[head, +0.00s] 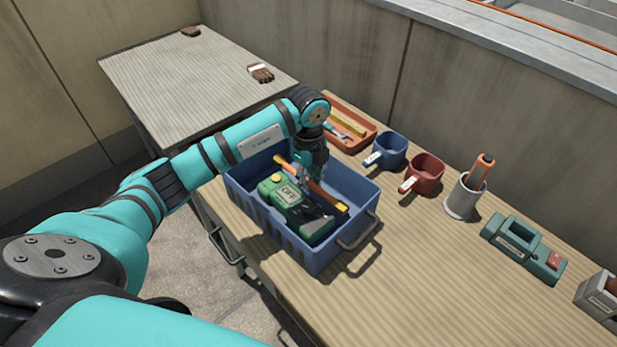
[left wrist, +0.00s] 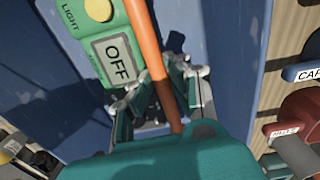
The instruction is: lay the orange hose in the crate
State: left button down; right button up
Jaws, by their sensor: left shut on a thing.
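The orange hose (head: 325,195), with yellow ends, is at the blue crate (head: 302,252), slanting across its inside over a green device. My left gripper (head: 312,176) reaches down over the crate and is shut on the hose near its middle. In the left wrist view the hose (left wrist: 147,42) runs between the two fingers of the gripper (left wrist: 160,97), beside the green device. I cannot tell whether the hose touches the crate floor or the device. My right gripper is not in view.
The green device (head: 290,205), reading OFF, lies in the crate. An orange tray (head: 368,142) of tools, a blue mug (head: 391,150), a red mug (head: 427,172) and a grey cup (head: 462,202) stand behind and right.

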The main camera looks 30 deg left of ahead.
aim_at(309, 180)
pick_arm(q)
jog(key=shift+f, duration=0.5)
jog(key=c, duration=1.3)
grip_release()
jog(key=shift+r, duration=0.1)
notch_tip(309, 180, up, 13)
jog(key=shift+b, duration=0.45)
